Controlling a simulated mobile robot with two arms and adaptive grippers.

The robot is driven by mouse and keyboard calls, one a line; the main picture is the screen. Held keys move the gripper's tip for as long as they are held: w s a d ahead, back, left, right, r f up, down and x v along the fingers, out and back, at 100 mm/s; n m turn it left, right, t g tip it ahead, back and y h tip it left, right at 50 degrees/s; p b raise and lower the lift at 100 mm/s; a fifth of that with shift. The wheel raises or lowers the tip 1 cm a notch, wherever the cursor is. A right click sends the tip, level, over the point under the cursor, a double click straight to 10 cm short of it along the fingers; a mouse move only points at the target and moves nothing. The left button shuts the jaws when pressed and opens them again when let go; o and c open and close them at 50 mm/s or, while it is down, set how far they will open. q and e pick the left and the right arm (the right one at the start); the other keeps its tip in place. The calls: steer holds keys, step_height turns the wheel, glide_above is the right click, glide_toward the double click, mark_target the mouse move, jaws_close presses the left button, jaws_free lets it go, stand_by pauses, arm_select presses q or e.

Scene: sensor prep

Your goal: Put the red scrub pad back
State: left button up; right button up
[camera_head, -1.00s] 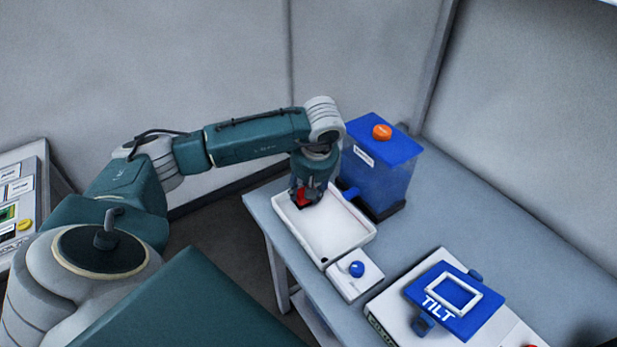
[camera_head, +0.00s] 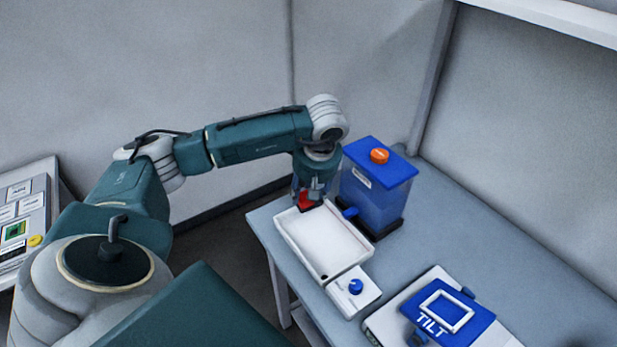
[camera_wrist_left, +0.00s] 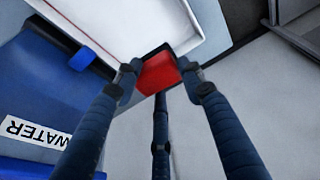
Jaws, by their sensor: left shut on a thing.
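The red scrub pad (camera_head: 305,200) is in my left gripper (camera_head: 309,198), at the far end of the white tray (camera_head: 334,271) on the table. In the left wrist view the fingers of my left gripper (camera_wrist_left: 160,78) are closed around the red pad (camera_wrist_left: 158,74), beside a corner of the tray (camera_wrist_left: 120,48). A dark edge shows next to the pad there; I cannot tell whether the pad touches anything below. My right gripper is not in view.
A blue water tank (camera_head: 372,192) with an orange cap stands close right of the gripper. A white block with a blue knob (camera_head: 355,287) adjoins the tray's near end. A blue TILT device (camera_head: 452,310) lies nearer right. Table behind it is clear.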

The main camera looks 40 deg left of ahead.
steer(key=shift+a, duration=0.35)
